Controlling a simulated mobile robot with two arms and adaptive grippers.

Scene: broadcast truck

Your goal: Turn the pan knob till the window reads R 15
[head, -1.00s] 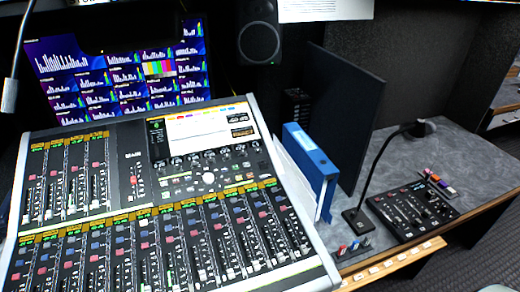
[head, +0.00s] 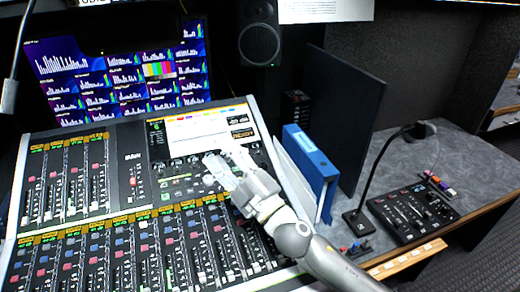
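The mixing console (head: 133,190) fills the left and middle of the head view. Its screen (head: 185,129) is at the top right, with a small dark window (head: 241,135) at the screen's right side; its reading is too small to make out. A row of small knobs (head: 176,161) runs below the screen, and I cannot tell which is the pan knob. My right gripper (head: 219,156) is over the right end of this row, its two fingers apart with nothing seen between them. It hides several knobs and the pale round control below. My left gripper is not in view.
A blue binder (head: 312,158) and a dark upright panel (head: 345,115) stand right of the console. A gooseneck microphone (head: 372,180) and a small black control panel (head: 412,208) are on the grey desk. A monitor (head: 115,75) and a speaker (head: 259,42) are behind.

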